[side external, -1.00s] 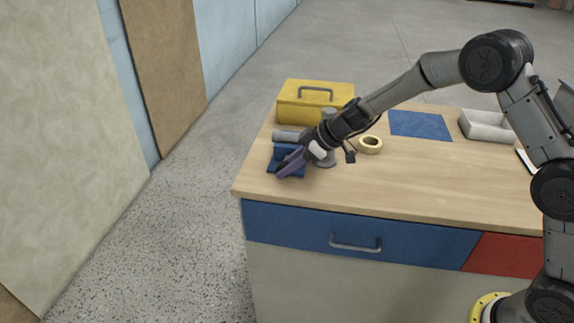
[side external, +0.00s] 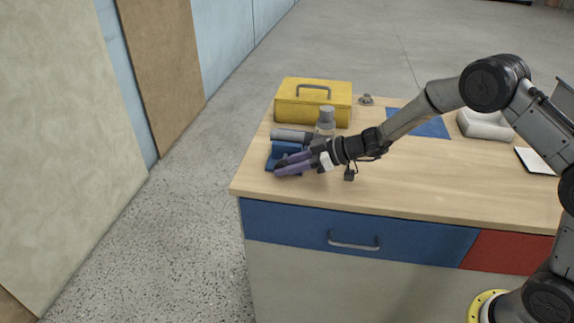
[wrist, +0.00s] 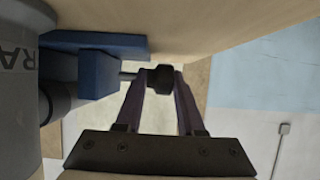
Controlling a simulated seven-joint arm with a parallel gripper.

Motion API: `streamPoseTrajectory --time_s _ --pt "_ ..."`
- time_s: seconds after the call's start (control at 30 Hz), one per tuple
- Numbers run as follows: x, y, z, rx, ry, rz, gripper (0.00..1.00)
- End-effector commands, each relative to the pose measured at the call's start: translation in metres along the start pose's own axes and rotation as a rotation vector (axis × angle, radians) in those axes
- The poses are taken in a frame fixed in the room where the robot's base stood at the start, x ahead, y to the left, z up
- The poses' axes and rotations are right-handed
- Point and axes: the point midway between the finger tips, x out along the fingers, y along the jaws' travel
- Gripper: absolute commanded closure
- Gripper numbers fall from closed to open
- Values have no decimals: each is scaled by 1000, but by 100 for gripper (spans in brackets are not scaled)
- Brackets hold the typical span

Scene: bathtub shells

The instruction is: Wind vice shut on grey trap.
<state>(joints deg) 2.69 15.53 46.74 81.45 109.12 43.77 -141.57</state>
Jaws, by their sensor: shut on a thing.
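The blue vice (side external: 284,151) stands near the left end of the bench and also shows in the wrist view (wrist: 98,72). A grey pipe (side external: 290,134) lies along its top side, next to the upright grey trap body (side external: 326,122); I cannot tell whether they are joined. In the wrist view the trap body (wrist: 18,100) carries partly seen lettering. A thin rod comes out of the vice and ends in a dark knob (wrist: 160,79). My gripper (side external: 280,167), with purple fingers, is shut on this knob. The jaw gap is hidden.
A yellow toolbox (side external: 313,104) stands behind the vice, with a small grey part (side external: 366,99) to its right. The bench's left and front edges are close to the vice.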

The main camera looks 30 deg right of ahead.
Motion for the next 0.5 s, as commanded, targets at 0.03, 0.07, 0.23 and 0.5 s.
streamPoseTrajectory --time_s 0.03,0.07,0.23,0.5 --pt "2 -10 2 -4 2 -26 100" --pt "2 -10 2 -4 3 -26 100" --pt "2 -10 2 -4 6 -26 100" --pt "2 -10 2 -2 6 -25 46"
